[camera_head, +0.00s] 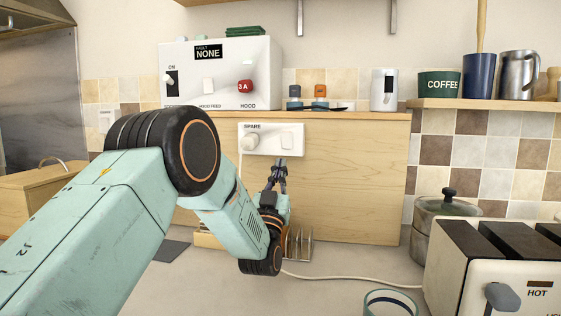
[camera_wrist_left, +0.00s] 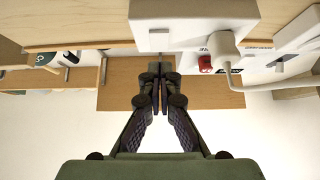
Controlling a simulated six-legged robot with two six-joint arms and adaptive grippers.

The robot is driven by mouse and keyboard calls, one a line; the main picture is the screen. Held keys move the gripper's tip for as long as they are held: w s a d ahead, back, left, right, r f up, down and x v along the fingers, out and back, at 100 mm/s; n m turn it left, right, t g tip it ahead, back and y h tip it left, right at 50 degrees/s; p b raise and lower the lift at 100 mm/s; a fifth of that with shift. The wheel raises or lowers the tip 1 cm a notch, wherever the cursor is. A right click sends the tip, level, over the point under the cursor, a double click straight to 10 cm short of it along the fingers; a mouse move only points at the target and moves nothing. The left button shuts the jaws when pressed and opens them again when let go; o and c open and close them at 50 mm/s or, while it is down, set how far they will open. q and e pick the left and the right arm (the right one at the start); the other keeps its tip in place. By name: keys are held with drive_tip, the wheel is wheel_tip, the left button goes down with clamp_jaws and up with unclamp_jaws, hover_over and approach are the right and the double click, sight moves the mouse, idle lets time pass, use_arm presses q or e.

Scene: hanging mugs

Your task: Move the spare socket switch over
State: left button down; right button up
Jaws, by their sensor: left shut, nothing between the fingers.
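The spare socket (camera_head: 270,152) is a white plate labelled SPARE on the wooden panel in the head view. Its pale rocker switch (camera_head: 287,141) is at the right side, and a white plug (camera_head: 250,141) sits at the left. I cannot tell which way the switch is set. My left gripper (camera_head: 280,163) is shut and empty, its tips just below the switch. In the wrist view the shut fingers (camera_wrist_left: 160,78) point toward the white plate (camera_wrist_left: 165,14), and the plug (camera_wrist_left: 226,46) with its cord is to the right. Contact cannot be told. My right gripper is not in view.
A control box (camera_head: 220,75) with a red knob stands on the ledge above the socket. A rack (camera_head: 300,246) stands behind my left wrist. A white cord runs along the counter to the right. A pot (camera_head: 445,222), a toaster (camera_head: 500,270) and a glass (camera_head: 391,303) are at right.

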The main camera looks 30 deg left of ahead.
use_arm(q)
drive_tip(key=s+d+f, duration=0.1)
drive_tip(key=s+f, duration=0.2)
drive_tip(key=f, duration=0.3)
drive_tip(key=shift+s, duration=0.4)
drive_tip(key=shift+s, duration=0.1)
